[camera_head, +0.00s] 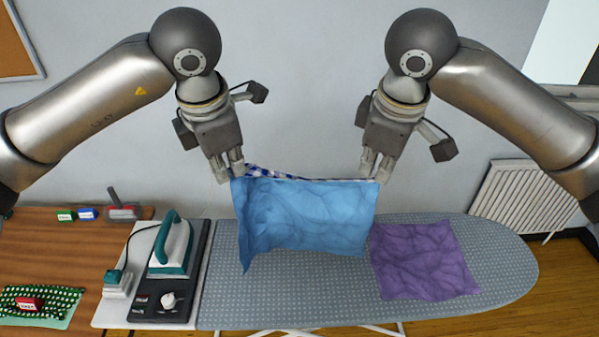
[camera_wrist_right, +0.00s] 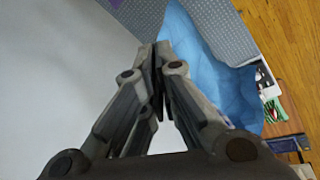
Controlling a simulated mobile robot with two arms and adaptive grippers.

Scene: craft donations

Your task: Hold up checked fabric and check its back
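A cloth (camera_head: 305,215) hangs between my two grippers above the ironing board. The side facing the head camera is plain, creased blue. A narrow blue-and-white checked strip (camera_head: 268,173) shows along its top edge; the rest of the checked side is hidden. My left gripper (camera_head: 235,176) is shut on the top left corner. My right gripper (camera_head: 371,178) is shut at the top right corner. In the right wrist view, the right fingers (camera_wrist_right: 158,82) are together, with the blue cloth (camera_wrist_right: 210,75) beside and beyond them.
A purple cloth (camera_head: 424,262) lies on the grey ironing board (camera_head: 500,262), right of the hanging cloth. An iron (camera_head: 172,247) stands on a dark base at the board's left. A wooden table (camera_head: 50,250) at left holds a green dotted cloth (camera_head: 60,297) and small labelled blocks.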

